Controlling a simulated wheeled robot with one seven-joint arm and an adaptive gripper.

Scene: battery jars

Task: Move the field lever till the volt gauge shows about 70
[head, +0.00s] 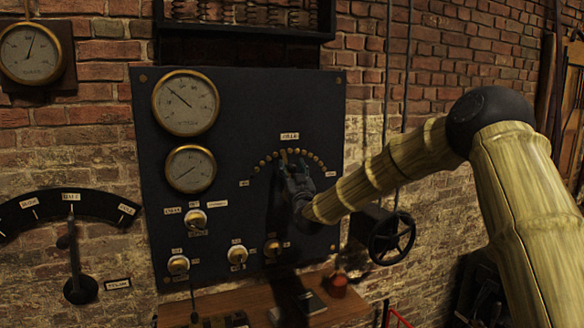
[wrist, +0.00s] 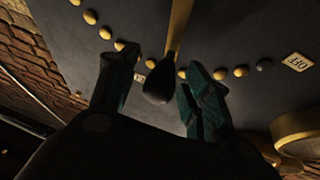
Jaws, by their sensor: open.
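A dark panel (head: 240,240) on the brick wall carries a large upper gauge (head: 185,102), its needle pointing up-left, and a smaller lower gauge (head: 190,168), its needle pointing down-left. Their lettering is too small to tell which is the volt gauge. My gripper (head: 293,166) is at the arc of brass studs on the panel's right. In the wrist view, my open gripper (wrist: 160,78) has one finger on each side of a lever's dark knob (wrist: 160,84), with gaps. The lever's brass arm (wrist: 178,28) runs up past the studs. In the head view my gripper mostly hides this lever.
A black arc scale with an upright lever (head: 73,250) is at the left. Several round knobs (head: 178,264) line the panel's lower part. A handwheel (head: 392,238) stands right of the panel. A wooden shelf (head: 235,302) lies below. Another gauge (head: 30,53) hangs upper left.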

